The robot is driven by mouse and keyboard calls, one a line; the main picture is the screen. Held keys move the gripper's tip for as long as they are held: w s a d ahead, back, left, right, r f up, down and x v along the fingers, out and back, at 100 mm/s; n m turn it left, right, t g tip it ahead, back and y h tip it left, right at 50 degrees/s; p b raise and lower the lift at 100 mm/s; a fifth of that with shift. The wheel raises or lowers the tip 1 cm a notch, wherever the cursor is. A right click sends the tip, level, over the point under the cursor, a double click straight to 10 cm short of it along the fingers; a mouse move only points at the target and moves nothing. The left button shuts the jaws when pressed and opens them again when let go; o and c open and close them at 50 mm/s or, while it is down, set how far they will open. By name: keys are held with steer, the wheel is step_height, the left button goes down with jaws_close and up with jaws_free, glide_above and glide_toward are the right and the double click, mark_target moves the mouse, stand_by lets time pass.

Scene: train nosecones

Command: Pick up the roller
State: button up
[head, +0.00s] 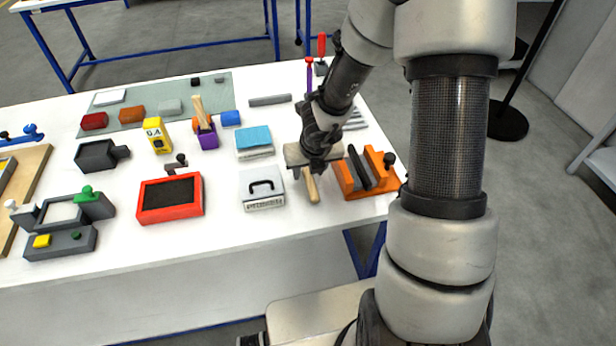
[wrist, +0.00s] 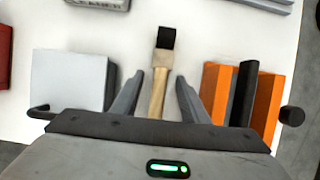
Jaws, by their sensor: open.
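A tool with a pale wooden handle (head: 311,188) lies on the white table under my gripper (head: 315,172). In the wrist view its wooden handle (wrist: 158,92) runs between my two fingers, and a beige collar and a black head (wrist: 166,38) reach beyond the fingertips. It may be the roller; its shape looks more like a brush, and I cannot tell for certain. My gripper (wrist: 161,78) is open, with a finger on each side of the handle and visible gaps to it. In the head view the tool's far end is hidden by my gripper.
A white box with a black handle (head: 262,190) stands close on the left. An orange holder with dark slabs (head: 371,190) and a black knob stands close on the right. A red-framed tray (head: 170,216) and a blue-topped box (head: 254,137) lie farther left. Bare table lies in front.

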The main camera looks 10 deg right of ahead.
steer(key=shift+f, duration=0.3)
stand_by(0.5)
jaws_close()
